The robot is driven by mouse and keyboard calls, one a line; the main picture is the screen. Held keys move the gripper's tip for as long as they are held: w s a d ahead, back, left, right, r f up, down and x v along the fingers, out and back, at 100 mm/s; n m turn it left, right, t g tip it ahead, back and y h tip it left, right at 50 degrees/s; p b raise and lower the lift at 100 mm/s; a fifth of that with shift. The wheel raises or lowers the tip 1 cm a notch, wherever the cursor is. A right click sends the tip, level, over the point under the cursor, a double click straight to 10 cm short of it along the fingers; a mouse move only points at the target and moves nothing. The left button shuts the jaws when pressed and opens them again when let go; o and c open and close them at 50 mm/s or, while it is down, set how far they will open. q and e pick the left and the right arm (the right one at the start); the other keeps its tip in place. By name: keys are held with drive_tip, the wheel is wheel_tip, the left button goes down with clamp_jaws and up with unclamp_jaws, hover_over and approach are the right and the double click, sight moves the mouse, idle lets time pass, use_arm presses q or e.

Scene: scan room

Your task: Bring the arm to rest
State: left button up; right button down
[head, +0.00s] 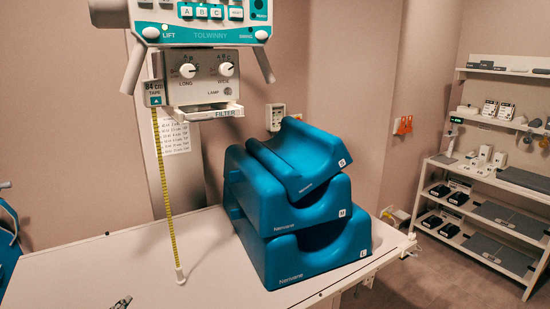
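The white table (110,262) fills the lower left. On it stands a stack of three blue curved supports: large (310,262), medium (300,210) and small (302,160), the small one on top and slightly tilted.
A tube head with knobs (205,75) hangs above the table. A yellow tape (163,180) hangs from it down close to the tabletop. A shelf rack (485,170) with boxes and plates stands at the right. Floor (430,275) shows between table and rack.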

use_arm(q)
drive_tip(key=s+d+f+n+g+h, duration=0.1)
drive_tip(key=s+d+f+n+g, duration=0.15)
drive_tip(key=s+f+g, duration=0.4)
drive_tip(key=s+d+f+n+g+h, duration=0.15)
drive_tip(key=s+d+f, duration=0.25)
drive_tip(key=s, duration=0.6)
drive_tip(key=s+d+f+n+g+h, duration=0.1)
drive_tip(key=s+d+f+n+g, duration=0.2)
drive_tip(key=s+f, duration=0.45)
wheel_tip(320, 180, down, 24)
drive_tip(key=s+g+b, duration=0.1)
drive_tip(key=s, duration=0.1)
drive_tip(key=s+a+f+g, duration=0.1)
drive_tip(key=s+a+f, duration=0.2)
drive_tip(key=s+f, duration=1.3)
wheel_tip(320, 180, down, 2)
drive_tip(key=shift+s+f+y+b, duration=0.15)
drive_tip(key=shift+s+y+b, duration=0.15)
drive_tip(key=shift+y+b, duration=0.15)
use_arm(e)
drive_tip(key=shift+a+f, duration=0.2)
drive_tip(key=shift+f, duration=0.7)
drive_tip(key=shift+d, duration=0.25)
drive_tip(key=shift+a, duration=0.15)
